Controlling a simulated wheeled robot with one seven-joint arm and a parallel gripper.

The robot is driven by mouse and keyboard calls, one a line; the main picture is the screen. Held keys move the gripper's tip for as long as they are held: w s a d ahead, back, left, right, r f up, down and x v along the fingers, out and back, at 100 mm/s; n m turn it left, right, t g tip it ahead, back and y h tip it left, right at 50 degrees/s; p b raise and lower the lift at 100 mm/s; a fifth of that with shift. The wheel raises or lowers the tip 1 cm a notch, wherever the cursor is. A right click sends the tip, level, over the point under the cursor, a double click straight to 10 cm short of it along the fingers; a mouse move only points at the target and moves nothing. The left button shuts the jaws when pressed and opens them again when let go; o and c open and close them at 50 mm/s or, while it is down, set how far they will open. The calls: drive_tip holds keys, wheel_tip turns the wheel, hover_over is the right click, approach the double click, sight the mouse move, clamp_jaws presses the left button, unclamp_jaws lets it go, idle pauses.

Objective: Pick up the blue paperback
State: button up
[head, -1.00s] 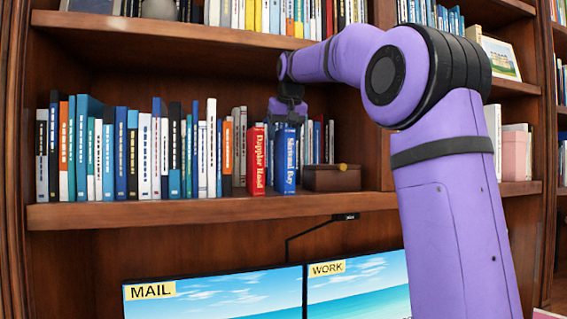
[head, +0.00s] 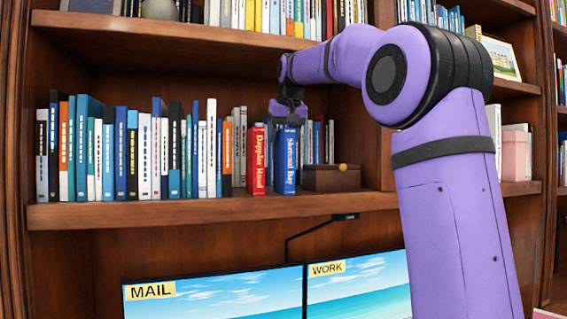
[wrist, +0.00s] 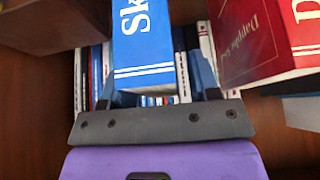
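The blue paperback (head: 285,162) stands upright on the middle shelf, with white lettering on its spine. My gripper (head: 289,117) is at the top of the blue paperback, seen from behind and small in the head view. In the wrist view the gripper (wrist: 160,92) is open, its dark fingers apart on either side of the blue paperback (wrist: 144,40). A gap shows between the book and the right finger. The red book (wrist: 265,40) is to the right there. Contact with the fingers cannot be told.
A brown box (head: 331,178) with a yellow knob sits right of the blue paperback. A long row of books (head: 145,155) fills the shelf to the left. The shelf above (head: 180,32) overhangs my gripper. Screens (head: 215,298) stand below.

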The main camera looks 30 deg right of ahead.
clamp_jaws()
drive_tip(key=shift+r, duration=0.15)
